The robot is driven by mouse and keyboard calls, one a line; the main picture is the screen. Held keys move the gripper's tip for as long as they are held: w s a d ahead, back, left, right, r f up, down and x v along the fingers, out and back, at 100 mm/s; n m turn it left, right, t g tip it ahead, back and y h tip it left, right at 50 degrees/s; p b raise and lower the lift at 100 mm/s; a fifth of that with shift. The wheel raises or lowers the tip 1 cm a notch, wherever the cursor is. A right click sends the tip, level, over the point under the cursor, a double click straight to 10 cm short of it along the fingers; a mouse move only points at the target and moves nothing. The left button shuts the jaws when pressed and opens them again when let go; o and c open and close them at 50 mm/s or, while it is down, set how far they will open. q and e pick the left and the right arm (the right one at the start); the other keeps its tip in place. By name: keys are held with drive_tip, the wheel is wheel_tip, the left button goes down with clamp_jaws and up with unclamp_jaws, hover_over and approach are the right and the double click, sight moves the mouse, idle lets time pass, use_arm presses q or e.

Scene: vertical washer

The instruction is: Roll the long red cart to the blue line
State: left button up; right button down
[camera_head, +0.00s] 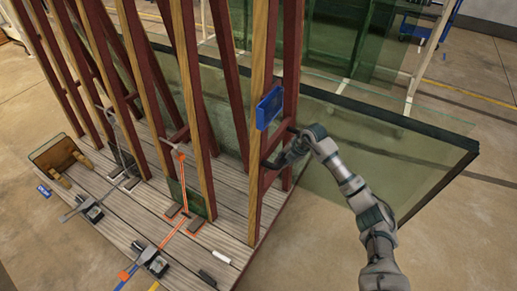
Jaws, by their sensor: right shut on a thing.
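The long red cart (236,93) fills the left and middle of the head view. It has dark red slanted uprights faced with wooden posts, above a grey plank deck (185,240). My right gripper (284,153) is shut on the cart's frame at its near right end, just below a blue box on the post. The fingers are partly hidden against the frame. My left gripper is not in view. I cannot make out a blue line on the floor.
Large green glass panes (400,150) lean on the cart's far side and stick out to the right. Clamps and orange straps (182,190) lie on the deck. A blue cart (415,28) stands at the back right. Bare concrete floor (460,240) is free at the lower right.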

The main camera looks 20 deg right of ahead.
sight(268, 150)
drive_tip(key=shift+w+a+r, duration=0.15)
drive_tip(key=shift+w+a, duration=2.55)
drive_tip(key=shift+w, duration=0.15)
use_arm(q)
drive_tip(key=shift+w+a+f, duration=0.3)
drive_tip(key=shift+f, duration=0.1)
use_arm(e)
drive_tip(key=shift+w+a+f, duration=0.25)
drive_tip(key=shift+w+a, duration=0.35)
drive_tip(key=shift+w, duration=0.35)
use_arm(q)
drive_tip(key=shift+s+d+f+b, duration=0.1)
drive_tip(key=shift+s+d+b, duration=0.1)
drive_tip(key=shift+b, duration=0.2)
use_arm(e)
drive_tip(key=shift+w+a+r, duration=0.1)
drive_tip(key=shift+w+r, duration=0.05)
drive_tip(key=shift+w, duration=0.05)
